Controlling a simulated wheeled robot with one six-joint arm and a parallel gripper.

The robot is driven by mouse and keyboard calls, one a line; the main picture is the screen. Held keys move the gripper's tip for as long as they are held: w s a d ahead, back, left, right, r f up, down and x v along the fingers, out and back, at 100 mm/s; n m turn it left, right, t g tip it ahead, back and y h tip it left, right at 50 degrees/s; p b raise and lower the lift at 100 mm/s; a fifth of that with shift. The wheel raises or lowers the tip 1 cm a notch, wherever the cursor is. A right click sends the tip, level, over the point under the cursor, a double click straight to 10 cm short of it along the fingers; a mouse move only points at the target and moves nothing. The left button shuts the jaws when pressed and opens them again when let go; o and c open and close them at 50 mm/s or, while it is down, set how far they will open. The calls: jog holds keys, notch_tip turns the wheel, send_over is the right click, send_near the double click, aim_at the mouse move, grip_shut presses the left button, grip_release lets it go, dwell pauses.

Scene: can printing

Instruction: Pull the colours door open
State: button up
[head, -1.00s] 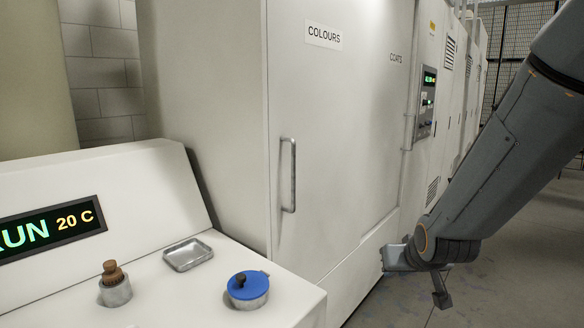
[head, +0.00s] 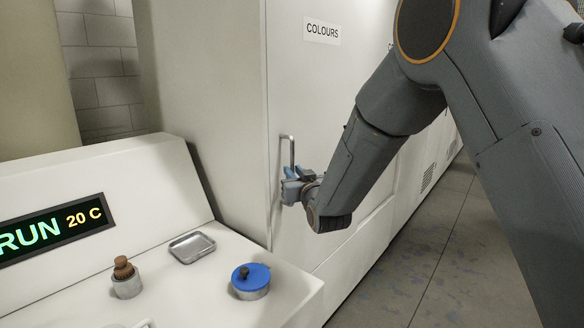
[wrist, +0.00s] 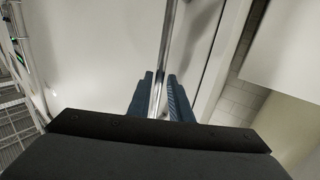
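The colours door (head: 350,100) is a tall pale cabinet door with a COLOURS label (head: 322,30) near its top; it looks closed. Its upright metal bar handle (head: 290,150) is near the door's left edge. My gripper (head: 289,188) is at the lower part of the handle. In the wrist view, the handle (wrist: 166,50) runs between the two blue fingers of my gripper (wrist: 160,98), which sit close on either side of it. The lower end of the handle is partly hidden by my gripper.
A pale console with a RUN 20 C display (head: 52,232) stands at the left front. On it are a small metal tray (head: 192,247), a blue-lidded tin (head: 251,281) and a metal pot with a brown top (head: 126,280). Open floor (head: 410,260) lies to the right.

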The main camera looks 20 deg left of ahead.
jog(key=shift+p+x, duration=0.3)
jog(key=shift+x, duration=0.9)
grip_shut()
jog(key=shift+w, duration=0.1)
